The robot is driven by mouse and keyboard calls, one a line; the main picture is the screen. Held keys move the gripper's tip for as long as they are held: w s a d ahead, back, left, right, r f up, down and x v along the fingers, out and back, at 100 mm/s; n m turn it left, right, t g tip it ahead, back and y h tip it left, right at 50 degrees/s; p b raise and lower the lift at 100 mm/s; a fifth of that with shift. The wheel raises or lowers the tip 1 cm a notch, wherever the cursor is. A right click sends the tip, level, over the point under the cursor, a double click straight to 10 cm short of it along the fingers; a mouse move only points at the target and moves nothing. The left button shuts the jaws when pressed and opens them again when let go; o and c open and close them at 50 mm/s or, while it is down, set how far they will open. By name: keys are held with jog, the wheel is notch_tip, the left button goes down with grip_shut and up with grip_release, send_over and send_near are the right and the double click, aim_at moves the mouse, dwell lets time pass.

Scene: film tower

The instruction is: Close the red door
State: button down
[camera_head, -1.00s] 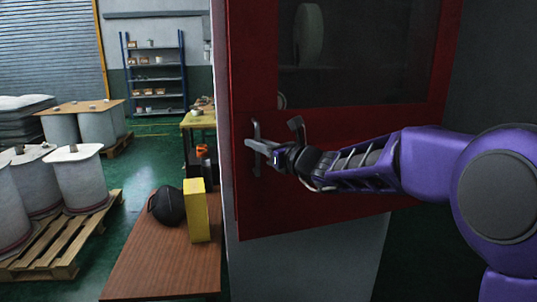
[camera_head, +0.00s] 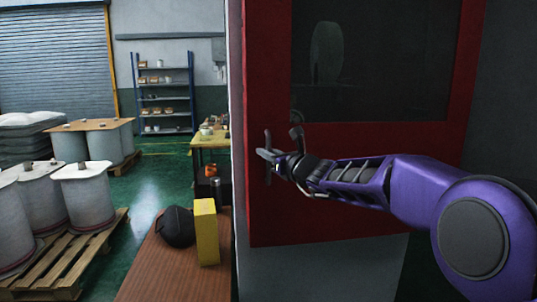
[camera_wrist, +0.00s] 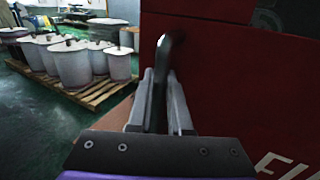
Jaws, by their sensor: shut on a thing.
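The red door (camera_head: 330,218) with a dark window (camera_head: 400,65) fills the right half of the head view. It also shows at the right of the wrist view (camera_wrist: 240,80). Its upright dark handle (camera_head: 267,158) is near the door's left edge. My gripper (camera_head: 278,164) is shut on the handle. In the wrist view the bent handle bar (camera_wrist: 164,70) stands between the two fingers. The door's left edge is close to the pale frame of the cabinet (camera_head: 236,150). I cannot tell if a gap is left there.
A brown table (camera_head: 165,262) stands left of the door, bearing a yellow box (camera_head: 206,232) and a black round object (camera_head: 176,226). White drums stand on a wooden pallet (camera_head: 85,250) at the left. Green floor lies open between.

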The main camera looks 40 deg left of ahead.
jog(key=shift+w+d+r, duration=0.1)
jog(key=shift+w+r, duration=0.05)
jog(key=c, duration=0.8)
grip_release()
jog(key=shift+c, duration=0.2)
jog(key=shift+d, duration=0.3)
jog(key=b+v, duration=0.2)
jog(key=v, duration=1.5)
jog(key=shift+s+a, duration=0.2)
jog(key=shift+s, duration=0.05)
